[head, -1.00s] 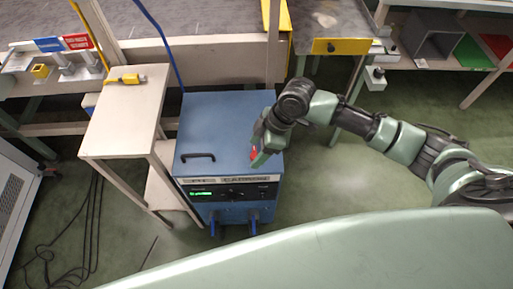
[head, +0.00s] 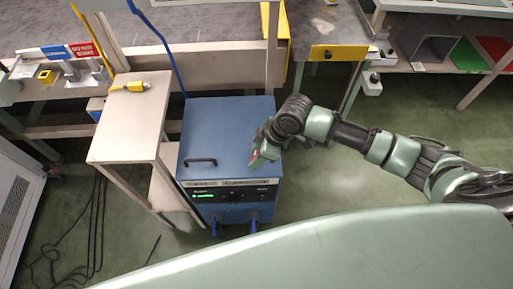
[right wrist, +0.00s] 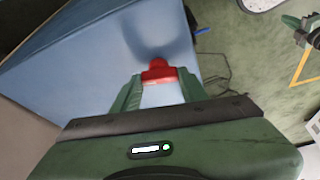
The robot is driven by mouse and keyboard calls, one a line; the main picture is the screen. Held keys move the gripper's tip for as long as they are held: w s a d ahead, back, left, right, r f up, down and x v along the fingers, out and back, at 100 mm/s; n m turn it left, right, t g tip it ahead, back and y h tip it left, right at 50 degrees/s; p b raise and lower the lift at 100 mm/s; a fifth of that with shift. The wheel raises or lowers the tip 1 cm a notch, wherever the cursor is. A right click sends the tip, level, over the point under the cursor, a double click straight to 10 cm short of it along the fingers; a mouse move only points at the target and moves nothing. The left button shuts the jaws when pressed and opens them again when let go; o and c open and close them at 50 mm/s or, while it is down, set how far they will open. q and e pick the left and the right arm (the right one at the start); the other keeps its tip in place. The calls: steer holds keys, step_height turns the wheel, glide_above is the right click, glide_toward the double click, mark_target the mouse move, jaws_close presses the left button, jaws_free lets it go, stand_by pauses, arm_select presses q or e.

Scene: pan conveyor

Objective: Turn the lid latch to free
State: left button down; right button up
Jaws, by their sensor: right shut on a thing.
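The blue cabinet (head: 228,125) stands on the floor, with a flat lid and a black handle (head: 200,162) on top. In the head view my right gripper (head: 257,158) is at the cabinet's right side, and only a bit of red shows there. The latch's exact angle is hard to tell. My left gripper is not in view.
A small beige side table (head: 133,115) stands left of the cabinet, with a yellow connector (head: 129,87) on it. A conveyor (head: 190,35) runs behind. Black cables lie on the floor at left. Green floor is free to the right.

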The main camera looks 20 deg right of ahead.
steer(key=m+p, duration=0.3)
steer(key=p, duration=0.1)
steer(key=m+t+h+p, duration=0.1)
steer(key=m+p, duration=0.2)
steer(key=p, duration=0.1)
steer(key=m+t+h+p, duration=0.1)
steer(key=m+p, duration=0.2)
steer(key=p, duration=0.1)
steer(key=shift+s+a+r, duration=0.2)
steer(key=shift+a+r, duration=0.1)
steer(key=shift+a, duration=0.05)
steer(key=m+h+p, duration=0.1)
steer(key=m+p, duration=0.1)
steer(key=shift+f+m, duration=0.1)
steer(key=shift+m, duration=0.3)
steer(key=shift+w+f+m+h+p, duration=0.15)
steer(key=shift+m+h+p, duration=0.8)
steer(key=shift+m, duration=0.85)
steer(key=o, duration=1.4)
